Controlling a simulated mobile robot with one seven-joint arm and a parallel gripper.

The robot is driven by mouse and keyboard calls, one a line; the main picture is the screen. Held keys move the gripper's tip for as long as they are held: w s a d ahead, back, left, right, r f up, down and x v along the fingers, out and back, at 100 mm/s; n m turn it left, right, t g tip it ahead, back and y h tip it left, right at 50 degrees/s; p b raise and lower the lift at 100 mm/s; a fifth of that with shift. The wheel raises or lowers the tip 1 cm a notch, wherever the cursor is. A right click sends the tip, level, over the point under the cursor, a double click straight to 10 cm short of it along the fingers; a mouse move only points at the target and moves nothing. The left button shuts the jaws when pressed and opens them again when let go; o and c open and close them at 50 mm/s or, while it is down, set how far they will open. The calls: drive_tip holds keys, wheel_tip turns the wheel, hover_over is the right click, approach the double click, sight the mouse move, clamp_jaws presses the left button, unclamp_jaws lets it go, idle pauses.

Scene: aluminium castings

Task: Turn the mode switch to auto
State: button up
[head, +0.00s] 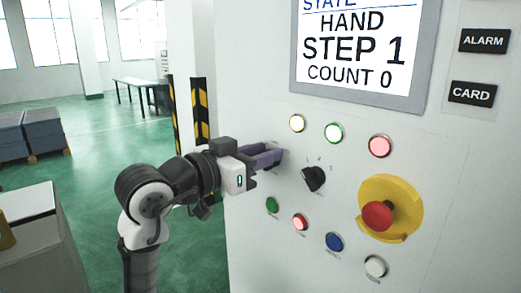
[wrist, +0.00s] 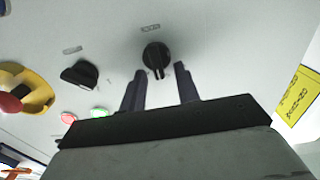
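The control panel carries two black rotary knobs. One knob (head: 314,178) shows in the head view right of my gripper (head: 274,156); it also shows in the wrist view (wrist: 80,74), left of the fingers. The other knob (wrist: 154,56) shows in the wrist view just beyond and between my fingertips (wrist: 159,70); in the head view my gripper hides it. My gripper is open, its fingers reaching toward the panel, with a gap on both sides of that knob. Contact is not visible. The small labels are unreadable, so I cannot tell which knob is the mode switch.
The panel screen (head: 355,45) reads HAND, STEP 1, COUNT 0. A red emergency button (head: 378,215) on a yellow base stands out at the right. Lit lamps (head: 333,133) sit above the knobs and coloured buttons (head: 334,242) below. A yellow label (wrist: 298,96) is at the wrist view's right.

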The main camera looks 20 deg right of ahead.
drive_tip(key=c, duration=0.6)
drive_tip(key=shift+f, duration=0.1)
drive_tip(key=shift+s+d+f+m+b, duration=0.1)
drive_tip(key=shift+s+m+b, duration=0.1)
drive_tip(key=shift+m+b, duration=1.1)
drive_tip(key=shift+s+d+f+m+b, duration=0.15)
drive_tip(key=shift+m+b, duration=0.7)
drive_tip(key=shift+m, duration=0.85)
drive_tip(key=shift+s+r+m+b, duration=0.1)
drive_tip(key=shift+s+m+b, duration=0.15)
drive_tip(key=shift+m+b, duration=1.05)
drive_tip(key=shift+m, duration=0.3)
